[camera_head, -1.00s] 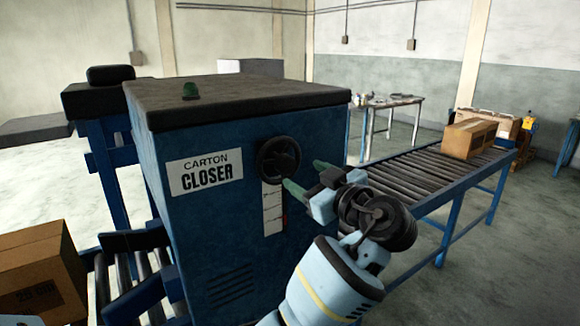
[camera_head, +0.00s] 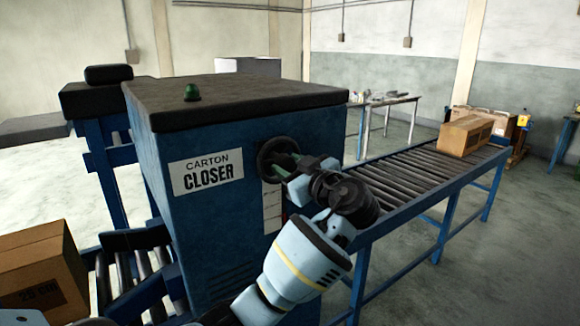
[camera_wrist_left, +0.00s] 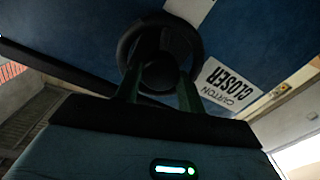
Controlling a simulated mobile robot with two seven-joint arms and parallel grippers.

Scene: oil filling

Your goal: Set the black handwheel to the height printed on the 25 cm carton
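The black handwheel (camera_head: 264,158) is on the front of the blue carton closer (camera_head: 205,230). My left gripper (camera_head: 284,166) is at the wheel, with its green fingers reaching into the rim. In the left wrist view the handwheel (camera_wrist_left: 160,58) shows its hub between the two spread fingers (camera_wrist_left: 160,82); I cannot tell whether they touch it. The white scale strip (camera_head: 271,208) below the wheel is partly hidden by my gripper, so its reading cannot be made out. The carton (camera_head: 38,262) at the lower left bears a dark "25 CM" print. My right gripper is not in view.
A roller conveyor (camera_head: 410,185) runs off to the right with a closed carton (camera_head: 464,137) on it. Rollers (camera_head: 125,280) lie left of the closer. A cluttered table (camera_head: 385,100) stands behind.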

